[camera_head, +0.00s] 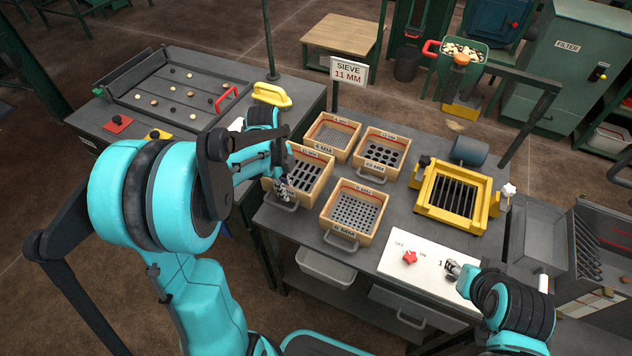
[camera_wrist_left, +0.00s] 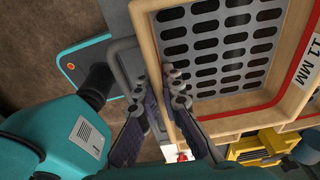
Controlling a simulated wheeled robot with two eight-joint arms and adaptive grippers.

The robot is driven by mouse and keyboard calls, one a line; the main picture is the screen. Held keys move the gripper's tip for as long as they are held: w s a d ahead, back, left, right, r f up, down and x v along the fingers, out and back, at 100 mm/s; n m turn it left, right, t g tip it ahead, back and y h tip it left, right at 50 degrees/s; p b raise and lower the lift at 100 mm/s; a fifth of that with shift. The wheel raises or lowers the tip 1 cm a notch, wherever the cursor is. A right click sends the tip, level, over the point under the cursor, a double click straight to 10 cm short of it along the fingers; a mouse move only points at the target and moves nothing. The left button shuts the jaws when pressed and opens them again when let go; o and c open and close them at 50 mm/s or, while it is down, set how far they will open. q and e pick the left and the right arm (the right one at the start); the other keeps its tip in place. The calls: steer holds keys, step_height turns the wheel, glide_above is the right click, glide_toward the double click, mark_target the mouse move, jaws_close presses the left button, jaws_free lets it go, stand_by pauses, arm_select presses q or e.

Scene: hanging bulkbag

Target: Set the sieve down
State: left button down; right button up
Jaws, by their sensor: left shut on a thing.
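The sieve (camera_head: 319,187) is a pale wooden box with a slotted dark mesh, at the left of a group of sieves on the grey table (camera_head: 285,225). In the left wrist view the sieve (camera_wrist_left: 238,120) fills the upper right, with a red stripe and an "11 MM" label. I cannot tell whether the sieve's base touches the table. My right gripper (camera_head: 453,268) is by the white switch panel (camera_head: 425,262); its fingers are too small to read.
Three other sieves (camera_head: 333,137), (camera_head: 383,152), (camera_head: 355,213) stand close to the right of the held one. A yellow frame with dark bars (camera_head: 457,197) stands further right. A sign (camera_head: 348,72) reads "SIEVE 11 MM". A tray table (camera_head: 180,92) is at the left.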

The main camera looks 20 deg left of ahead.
mark_target(288, 214)
arm_select(q)
steer(key=f+b, duration=0.1)
steer(key=f, duration=0.2)
steer(key=shift+s+f, duration=0.2)
steer(key=shift+w+f, duration=0.1)
steer(key=shift+f, duration=0.55)
step_height(288, 214, down, 2)
steer(key=shift+f+b, duration=0.25)
steer(key=shift+b, duration=0.6)
steer(key=shift+f, duration=0.25)
steer(key=shift+f, duration=0.1)
steer(key=c, duration=1.7)
jaws_free()
